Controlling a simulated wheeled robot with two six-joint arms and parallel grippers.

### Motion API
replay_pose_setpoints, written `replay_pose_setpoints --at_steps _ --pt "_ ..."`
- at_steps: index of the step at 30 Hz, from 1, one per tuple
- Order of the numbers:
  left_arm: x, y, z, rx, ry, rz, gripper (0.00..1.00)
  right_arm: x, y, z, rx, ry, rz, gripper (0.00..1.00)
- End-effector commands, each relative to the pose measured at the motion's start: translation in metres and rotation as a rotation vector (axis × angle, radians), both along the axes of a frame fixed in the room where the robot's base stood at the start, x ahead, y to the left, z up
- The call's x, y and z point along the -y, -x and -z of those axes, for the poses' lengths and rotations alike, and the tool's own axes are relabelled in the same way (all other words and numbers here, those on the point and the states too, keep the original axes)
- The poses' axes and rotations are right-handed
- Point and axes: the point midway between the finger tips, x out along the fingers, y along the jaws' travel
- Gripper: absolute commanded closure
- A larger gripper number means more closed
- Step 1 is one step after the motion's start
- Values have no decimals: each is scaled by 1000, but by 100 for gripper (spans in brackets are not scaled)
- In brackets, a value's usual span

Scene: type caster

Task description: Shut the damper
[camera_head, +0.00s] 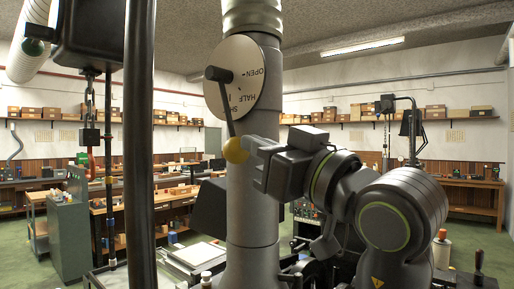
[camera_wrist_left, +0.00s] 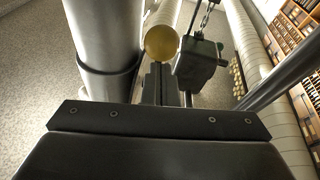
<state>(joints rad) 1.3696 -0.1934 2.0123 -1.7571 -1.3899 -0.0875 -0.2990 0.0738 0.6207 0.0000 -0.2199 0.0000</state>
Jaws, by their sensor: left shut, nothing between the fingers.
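The lever ends in a yellow knob (camera_head: 236,151), which also shows in the left wrist view (camera_wrist_left: 161,43). My left gripper (camera_head: 252,147) is shut and empty, its tips just right of the knob. In the left wrist view its fingers (camera_wrist_left: 161,78) point at the knob. I cannot tell whether they touch it. My right gripper is out of view.
A dark upright post (camera_head: 139,150) stands left of the pipe. A green cabinet (camera_head: 68,235) and workbenches stand behind. The space between post and pipe looks mostly open.

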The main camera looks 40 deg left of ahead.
Motion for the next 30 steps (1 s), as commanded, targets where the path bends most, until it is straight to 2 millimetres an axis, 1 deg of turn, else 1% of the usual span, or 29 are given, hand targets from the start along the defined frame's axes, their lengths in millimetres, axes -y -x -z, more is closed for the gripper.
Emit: replay_pose_setpoints --at_steps 2,13,16,20,25,30 --pt "1 1 3 1 0 1 100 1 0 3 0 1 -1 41" --pt "2 2 3 0 0 0 100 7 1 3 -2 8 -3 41" --pt "1 2 5 1 -7 -1 100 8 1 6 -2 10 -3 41" --pt "-6 1 14 5 -53 -3 100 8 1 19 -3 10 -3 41" --pt "-23 0 26 15 -180 -6 100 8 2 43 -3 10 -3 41" --pt "-37 -1 28 23 -290 -4 100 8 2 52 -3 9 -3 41"
